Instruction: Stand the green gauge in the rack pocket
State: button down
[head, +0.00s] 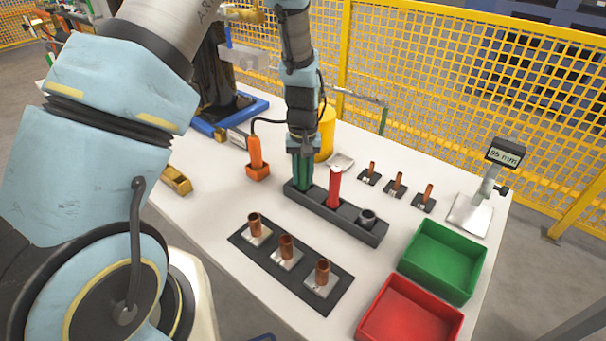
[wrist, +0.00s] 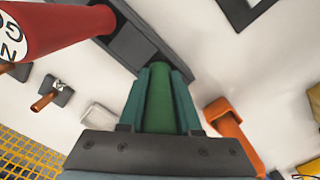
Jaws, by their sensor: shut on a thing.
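The green gauge (head: 303,172) is upright in my gripper (head: 302,183), at the left end of the dark rack (head: 337,208). In the wrist view the green gauge (wrist: 160,100) sits between the two teal fingers of my gripper (wrist: 161,72), which are shut on it. Its lower end meets the rack (wrist: 135,45) at the end pocket; the fingers and rack hide how deep it sits. A red gauge (head: 334,187) stands in the middle of the rack and is large at the left of the wrist view (wrist: 60,30).
An orange tool (head: 256,160) stands left of the rack. A black plate with copper pieces (head: 290,262) lies in front. Green (head: 440,262) and red (head: 410,312) bins are at right. A yellow cylinder (head: 326,135) stands behind.

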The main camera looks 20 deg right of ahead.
jog(key=shift+f, duration=0.2)
jog(key=c, duration=0.5)
grip_release()
jog(key=shift+r, duration=0.1)
notch_tip(320, 180, up, 11)
jog(key=shift+w+f+b, duration=0.1)
jog(key=shift+f+b, duration=0.05)
jog(key=shift+b, duration=0.9)
jog(key=w+a+r+n, duration=0.1)
jog(key=a+r, duration=0.1)
jog(key=a, duration=0.7)
jog(key=w+a+r+n, duration=0.1)
jog(key=a+r, duration=0.1)
jog(key=a, duration=0.7)
jog(key=shift+n+t, duration=0.5)
jog(key=shift+t, duration=0.4)
jog(key=s+a, duration=0.2)
jog(key=a, duration=0.2)
jog(key=s+a+r, duration=0.1)
jog(key=s+a, duration=0.1)
jog(key=a, duration=0.2)
jog(key=s+a, duration=0.2)
jog(key=a, duration=0.2)
jog(key=shift+r, duration=0.35)
